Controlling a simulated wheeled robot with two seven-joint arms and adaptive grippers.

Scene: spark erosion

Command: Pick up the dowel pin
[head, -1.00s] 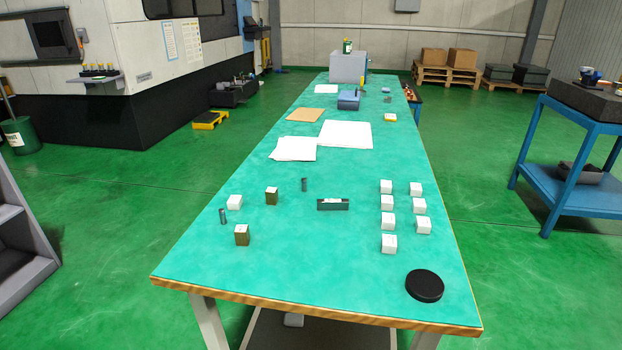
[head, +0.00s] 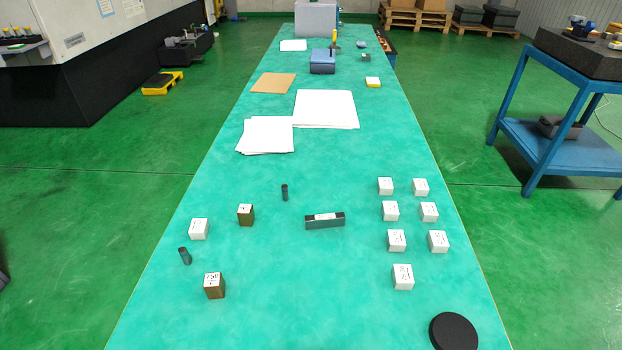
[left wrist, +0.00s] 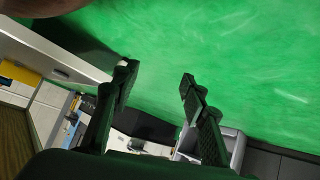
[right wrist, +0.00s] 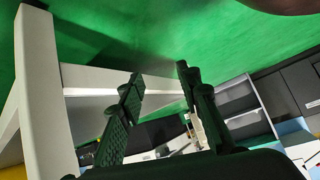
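Two small dark grey-green cylinders stand on the green table (head: 330,300) in the head view. One cylinder (head: 284,192) is near the middle, and the other cylinder (head: 185,256) is at the left edge; I cannot tell which is the dowel pin. My left gripper (left wrist: 158,80) is open and empty, with its fingers apart over green floor. My right gripper (right wrist: 160,78) is also open and empty, beside a pale table leg (right wrist: 42,90). Neither gripper shows in the head view, and neither wrist view shows a cylinder.
Brown blocks (head: 246,215) and a white block (head: 198,229) stand near the cylinders. A dark labelled bar (head: 325,221) lies mid-table. Several white blocks (head: 397,241) stand to the right. A black disc (head: 454,332) is at the front right. Paper sheets (head: 326,110) lie farther back.

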